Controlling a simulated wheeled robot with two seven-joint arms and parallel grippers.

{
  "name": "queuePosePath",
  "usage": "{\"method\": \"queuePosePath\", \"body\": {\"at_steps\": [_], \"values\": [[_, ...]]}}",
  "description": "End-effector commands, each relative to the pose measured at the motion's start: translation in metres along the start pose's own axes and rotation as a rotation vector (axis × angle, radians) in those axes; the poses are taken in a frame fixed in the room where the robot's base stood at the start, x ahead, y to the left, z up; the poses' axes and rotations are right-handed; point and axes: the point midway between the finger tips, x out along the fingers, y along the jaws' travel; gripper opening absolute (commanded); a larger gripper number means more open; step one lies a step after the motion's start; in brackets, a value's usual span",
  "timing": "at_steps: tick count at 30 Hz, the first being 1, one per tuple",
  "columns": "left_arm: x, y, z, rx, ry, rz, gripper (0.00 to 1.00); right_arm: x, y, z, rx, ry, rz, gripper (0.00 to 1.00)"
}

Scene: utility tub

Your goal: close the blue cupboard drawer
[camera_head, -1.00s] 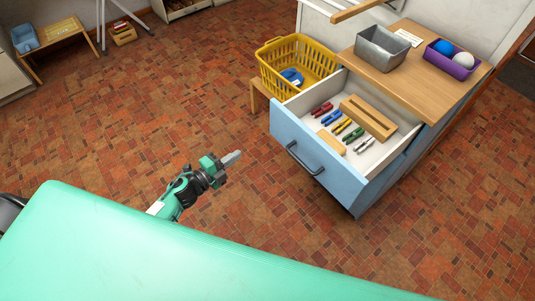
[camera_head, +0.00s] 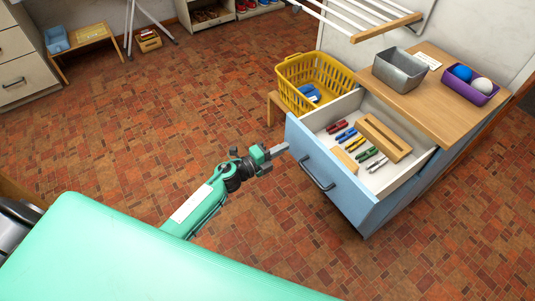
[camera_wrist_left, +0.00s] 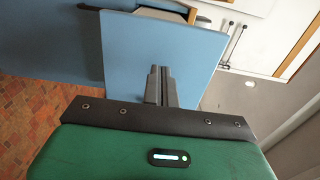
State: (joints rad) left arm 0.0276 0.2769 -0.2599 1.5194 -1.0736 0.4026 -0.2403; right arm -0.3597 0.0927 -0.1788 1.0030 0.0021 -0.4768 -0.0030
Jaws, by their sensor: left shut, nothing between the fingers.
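The blue cupboard drawer (camera_head: 334,183) stands open in the head view, pulled out from the cupboard below a wooden top (camera_head: 437,92). A dark bar handle (camera_head: 317,174) is on its front. My left gripper (camera_head: 284,147) is shut and empty, its fingertips close to the left part of the drawer front. In the left wrist view the shut fingers (camera_wrist_left: 160,85) point at a blue panel (camera_wrist_left: 150,45); I cannot tell whether they touch it. Inside the drawer lie several coloured pegs (camera_head: 346,134) and a wooden block (camera_head: 376,138). My right gripper is not in view.
A yellow basket (camera_head: 292,95) stands on a low wooden stand just left of the drawer. A metal bin (camera_head: 399,69) and a purple box (camera_head: 470,91) with two balls sit on the cupboard top. The tiled floor in front is free.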

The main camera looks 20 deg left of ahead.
Motion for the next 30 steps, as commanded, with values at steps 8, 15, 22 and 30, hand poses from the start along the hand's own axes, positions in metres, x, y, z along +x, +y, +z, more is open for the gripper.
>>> {"method": "queuePosePath", "body": {"at_steps": [8, 15, 22, 30], "values": [[0.021, 0.000, 0.000, 0.000, 0.000, 0.000, 0.00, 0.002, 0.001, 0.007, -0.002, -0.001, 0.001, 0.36], [0.022, 0.000, 0.000, 0.000, 0.000, 0.000, 0.00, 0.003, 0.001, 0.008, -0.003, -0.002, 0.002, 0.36], [0.025, 0.001, 0.000, 0.000, 0.000, 0.000, 0.00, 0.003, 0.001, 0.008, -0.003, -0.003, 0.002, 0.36], [0.057, 0.000, 0.001, 0.000, 0.000, -0.002, 0.00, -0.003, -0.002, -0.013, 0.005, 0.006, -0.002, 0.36]]}}
